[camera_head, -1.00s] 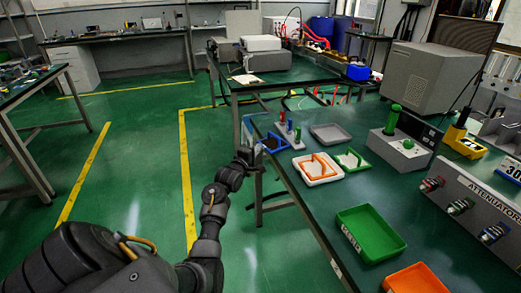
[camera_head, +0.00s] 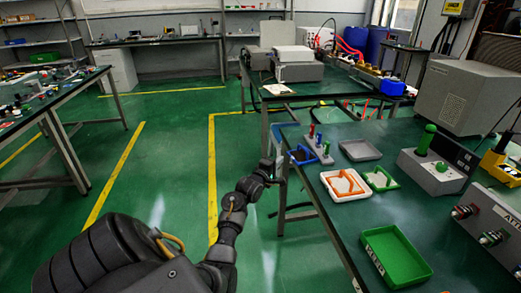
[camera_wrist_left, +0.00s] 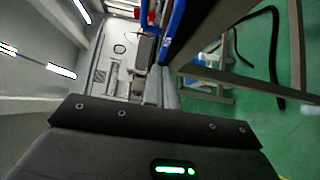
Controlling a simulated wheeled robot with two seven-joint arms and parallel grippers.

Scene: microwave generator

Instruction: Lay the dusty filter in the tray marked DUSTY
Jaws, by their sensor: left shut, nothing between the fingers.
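A green tray (camera_head: 396,257) with a white label on its front lies on the right bench; I cannot read its word. A sliver of an orange tray (camera_head: 437,288) shows at the bottom edge. Several framed filters lie farther back: an orange-framed one (camera_head: 346,176) in a white tray, a green-framed one (camera_head: 381,179) and a blue-framed one (camera_head: 301,154). I cannot tell which is dusty. My left gripper (camera_head: 281,168) is shut and empty beside the bench's left edge. Its fingers also show in the left wrist view (camera_wrist_left: 161,91). My right gripper is out of view.
A grey tray (camera_head: 360,149) and a stand with coloured handles (camera_head: 318,148) are at the back of the bench (camera_head: 340,224). A grey device with a green knob (camera_head: 437,164) is on the right. Open green floor lies left of the bench.

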